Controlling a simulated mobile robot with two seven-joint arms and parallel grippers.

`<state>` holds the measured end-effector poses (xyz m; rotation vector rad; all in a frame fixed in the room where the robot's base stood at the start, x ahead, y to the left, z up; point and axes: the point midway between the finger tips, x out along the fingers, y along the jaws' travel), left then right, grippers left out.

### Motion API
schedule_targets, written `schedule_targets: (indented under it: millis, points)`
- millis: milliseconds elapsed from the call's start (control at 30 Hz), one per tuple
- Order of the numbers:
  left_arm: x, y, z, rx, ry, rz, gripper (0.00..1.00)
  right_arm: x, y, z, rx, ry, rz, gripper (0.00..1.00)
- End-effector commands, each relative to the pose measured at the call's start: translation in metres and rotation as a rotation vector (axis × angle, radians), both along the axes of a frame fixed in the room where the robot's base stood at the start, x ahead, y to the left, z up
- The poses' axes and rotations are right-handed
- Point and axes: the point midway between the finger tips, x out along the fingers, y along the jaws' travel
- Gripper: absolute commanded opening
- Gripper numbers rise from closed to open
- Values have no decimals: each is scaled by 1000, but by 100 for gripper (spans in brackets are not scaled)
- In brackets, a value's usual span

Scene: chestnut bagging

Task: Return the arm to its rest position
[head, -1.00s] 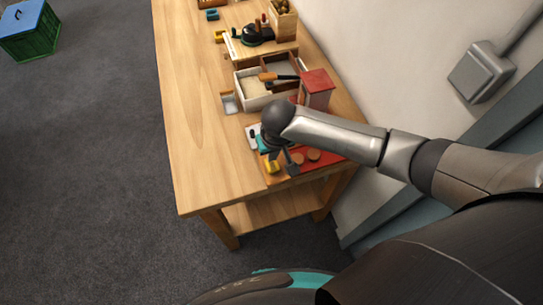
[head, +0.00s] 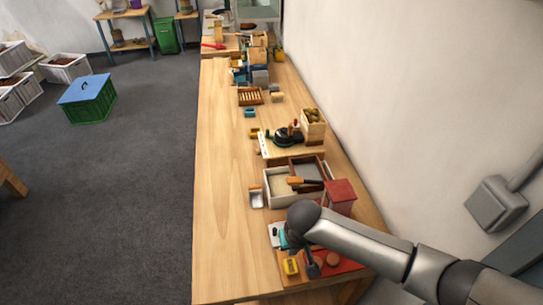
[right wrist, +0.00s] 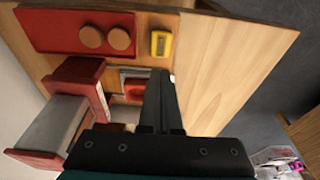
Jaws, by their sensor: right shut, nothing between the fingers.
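My right gripper (head: 312,268) is over the near right end of the long wooden table (head: 224,190), by a board with a red mat (head: 347,264). Its fingers are together with nothing between them. In the right wrist view the shut fingers (right wrist: 161,82) point over the board, near a yellow item (right wrist: 161,43) and two round brown discs (right wrist: 105,38). The head view cannot show whether the fingers touch the board. My left gripper is not in view.
A red box (head: 340,195) stands right beside my right forearm. A divided tray (head: 280,194) with a wooden-handled tool lies just beyond. A wooden box of chestnuts (head: 313,124) stands farther back. The table's left side is clear. A wall runs along the right.

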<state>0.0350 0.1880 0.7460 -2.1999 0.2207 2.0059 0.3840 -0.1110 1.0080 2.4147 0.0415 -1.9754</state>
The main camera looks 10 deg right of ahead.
Motion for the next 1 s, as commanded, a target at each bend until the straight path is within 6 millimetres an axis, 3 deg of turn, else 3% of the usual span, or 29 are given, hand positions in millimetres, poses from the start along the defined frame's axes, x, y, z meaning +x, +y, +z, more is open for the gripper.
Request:
schedule_targets:
  millis: [133,233,400,533,667,1000]
  points:
    - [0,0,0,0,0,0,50,-3,4,0,6,1,8,0]
    - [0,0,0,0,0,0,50,-14,17,2,33,1,42,0]
    - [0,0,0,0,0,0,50,-49,54,16,119,-18,142,0]
    - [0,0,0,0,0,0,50,-72,65,35,167,-56,190,0]
    - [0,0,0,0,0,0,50,-93,58,53,177,-94,204,0]
    - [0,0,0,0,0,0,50,-140,-3,82,84,-132,166,0]
